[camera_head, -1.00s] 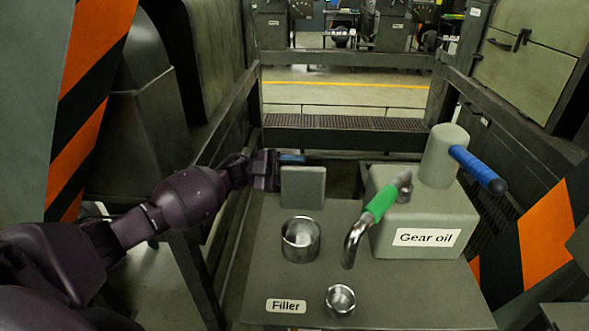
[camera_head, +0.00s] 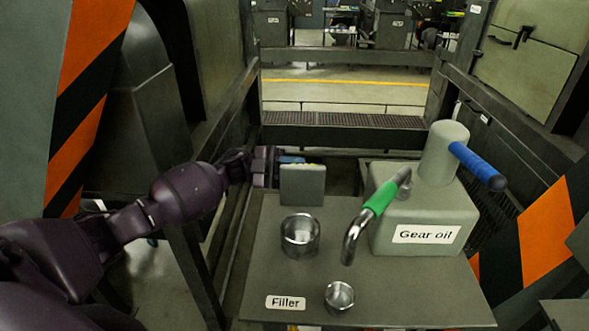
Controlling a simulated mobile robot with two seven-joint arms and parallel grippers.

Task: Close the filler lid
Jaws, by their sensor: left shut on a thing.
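The filler lid (camera_head: 303,186) is a grey-green plate standing upright behind the filler opening. The filler opening (camera_head: 300,236) is a round metal cup, uncovered. My right gripper is out of view.
The gear oil can (camera_head: 425,215) with a blue lever (camera_head: 477,166) stands at right. A metal spout with a green grip (camera_head: 380,198) arches beside the opening. A smaller metal cup (camera_head: 339,297) sits in front, near the "Filler" label (camera_head: 285,303). Dark side frames flank the table.

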